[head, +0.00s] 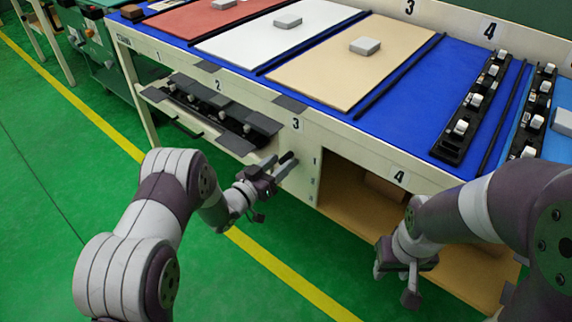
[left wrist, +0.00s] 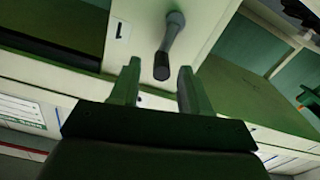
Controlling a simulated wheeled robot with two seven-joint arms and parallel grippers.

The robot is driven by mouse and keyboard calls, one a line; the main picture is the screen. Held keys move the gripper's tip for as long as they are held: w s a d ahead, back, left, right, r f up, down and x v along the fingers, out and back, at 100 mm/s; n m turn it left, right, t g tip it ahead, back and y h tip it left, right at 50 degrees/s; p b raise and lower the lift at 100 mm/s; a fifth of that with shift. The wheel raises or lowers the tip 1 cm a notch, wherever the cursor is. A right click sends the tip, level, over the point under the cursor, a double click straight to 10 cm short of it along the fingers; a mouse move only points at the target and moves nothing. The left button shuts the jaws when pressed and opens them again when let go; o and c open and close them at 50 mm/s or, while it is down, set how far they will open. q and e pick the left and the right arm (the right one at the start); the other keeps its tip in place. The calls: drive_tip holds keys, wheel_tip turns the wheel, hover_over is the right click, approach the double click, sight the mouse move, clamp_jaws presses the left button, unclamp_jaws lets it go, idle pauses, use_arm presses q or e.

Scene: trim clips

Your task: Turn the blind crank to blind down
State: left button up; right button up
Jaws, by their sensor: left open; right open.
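The blind crank (left wrist: 172,38) is a grey arm with a black knob (left wrist: 161,68), mounted on the cream front panel of the bench. In the left wrist view the crank hangs down from its pivot, slightly tilted. In the head view the black knob (head: 287,157) shows at my left fingertips. My left gripper (head: 279,166) is open; in the left wrist view its fingers (left wrist: 159,84) stand on either side of the knob's line, with gaps both sides. How deep the knob sits between them is hard to tell. My right gripper (head: 405,283) is open and empty at lower right.
The bench top carries coloured panels, grey blocks and black clip strips (head: 476,110). A dark slotted tray (head: 215,115) juts from the bench front, left of my left gripper. An open wooden shelf (head: 345,200) is below the bench. Green floor (head: 60,215) with a yellow line is clear.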

sight(286, 156)
use_arm(q)
drive_tip(key=x, duration=0.2)
drive_tip(key=shift+w+d+f+b, duration=0.15)
drive_tip(key=shift+w+b, duration=0.2)
drive_tip(key=shift+w+d, duration=0.25)
drive_tip(key=shift+w, duration=0.05)
clamp_jaws()
drive_tip(key=m, duration=0.1)
drive_tip(key=s+d+m, duration=0.1)
drive_tip(key=m, duration=0.1)
drive_tip(key=shift+s+d+f+m+b, duration=0.2)
drive_tip(key=shift+d+m, duration=0.1)
drive_tip(key=shift+m, duration=0.65)
drive_tip(key=shift+s+d+f+m+b, duration=0.15)
drive_tip(key=shift+d+m+b, duration=0.1)
drive_tip(key=shift+m, duration=0.7)
